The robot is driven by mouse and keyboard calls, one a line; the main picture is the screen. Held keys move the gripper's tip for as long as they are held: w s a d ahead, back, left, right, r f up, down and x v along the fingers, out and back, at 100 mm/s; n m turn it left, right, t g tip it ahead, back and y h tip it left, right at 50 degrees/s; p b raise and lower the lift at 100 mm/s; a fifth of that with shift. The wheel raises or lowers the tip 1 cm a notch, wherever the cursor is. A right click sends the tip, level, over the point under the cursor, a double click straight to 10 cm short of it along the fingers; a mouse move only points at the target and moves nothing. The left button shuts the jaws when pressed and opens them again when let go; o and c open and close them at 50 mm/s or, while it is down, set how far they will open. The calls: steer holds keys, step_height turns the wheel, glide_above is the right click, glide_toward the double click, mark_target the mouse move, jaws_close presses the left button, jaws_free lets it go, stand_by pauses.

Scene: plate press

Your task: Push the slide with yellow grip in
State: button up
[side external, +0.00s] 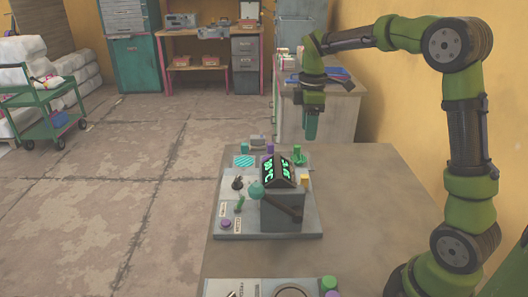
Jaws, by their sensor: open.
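The plate press (225,205) is a grey base on the table with a dark block, a display with green signs, and several coloured controls. A small yellow grip (304,180) shows at the right side of the press, beside the display; the slide under it is too small to make out. My gripper (311,136) points down above and beyond the press, clear of the yellow grip and touching nothing. It is open and empty, though its finger gap is hard to see from here.
A dark lever (282,208) crosses the front of the block. A teal ball knob (256,190) and a purple button (226,223) are on the left. Another panel (250,288) lies at the table's near edge. The table (375,200) is bare right of the press.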

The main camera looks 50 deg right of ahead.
mark_target(304, 176)
steer(key=shift+a, duration=0.15)
step_height(304, 176, down, 17)
steer(key=m, duration=3.6)
steer(key=shift+r, duration=0.15)
